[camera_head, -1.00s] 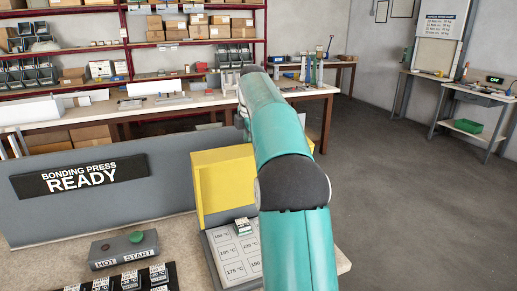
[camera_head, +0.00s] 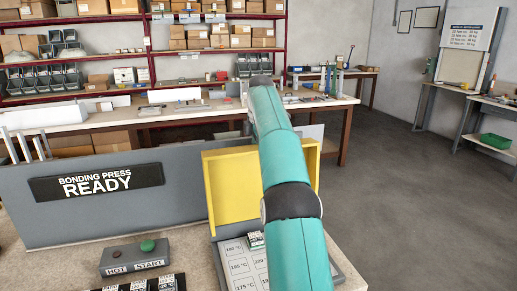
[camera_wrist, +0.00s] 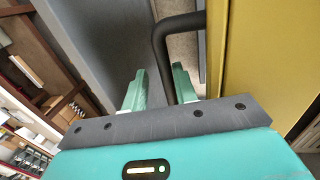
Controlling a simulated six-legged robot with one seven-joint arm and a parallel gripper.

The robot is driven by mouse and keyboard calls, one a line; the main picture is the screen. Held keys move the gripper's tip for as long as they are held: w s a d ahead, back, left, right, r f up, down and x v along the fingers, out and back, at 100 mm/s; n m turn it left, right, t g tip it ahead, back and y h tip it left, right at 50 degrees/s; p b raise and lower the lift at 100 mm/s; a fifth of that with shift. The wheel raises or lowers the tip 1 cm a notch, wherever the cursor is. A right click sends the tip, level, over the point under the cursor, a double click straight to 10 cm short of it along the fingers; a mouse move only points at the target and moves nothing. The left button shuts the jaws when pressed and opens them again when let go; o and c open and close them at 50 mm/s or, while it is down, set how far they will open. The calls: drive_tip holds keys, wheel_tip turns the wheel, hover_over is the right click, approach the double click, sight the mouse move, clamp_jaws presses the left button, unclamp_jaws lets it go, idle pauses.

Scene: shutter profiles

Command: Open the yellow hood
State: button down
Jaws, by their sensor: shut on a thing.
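The yellow hood (camera_head: 228,190) stands upright behind a light panel of temperature labels (camera_head: 240,262) in the head view. My arm covers its middle and right part; a yellow right edge (camera_head: 314,165) shows past the arm. In the wrist view the hood (camera_wrist: 265,60) fills the right side. A dark bent bar handle (camera_wrist: 163,55) runs beside the hood and down between the fingers of my gripper (camera_wrist: 158,88). The gripper is shut on this handle. The fingertips are hidden behind my arm in the head view.
A grey press board with a READY sign (camera_head: 97,182) stands left of the hood. A button box (camera_head: 135,257) with a green button sits in front of it. A long workbench (camera_head: 110,120) stands behind. Open floor (camera_head: 400,200) lies to the right.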

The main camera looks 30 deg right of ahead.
drive_tip(key=shift+w+a+f, duration=0.15)
drive_tip(key=shift+w+f, duration=0.15)
drive_tip(key=shift+w, duration=0.15)
drive_tip(key=c, duration=1.5)
unclamp_jaws()
drive_tip(key=shift+w, duration=0.1)
drive_tip(key=shift+o, duration=0.2)
drive_tip(key=shift+d+r, duration=0.15)
drive_tip(key=shift+d, duration=0.05)
drive_tip(key=shift+s, duration=0.2)
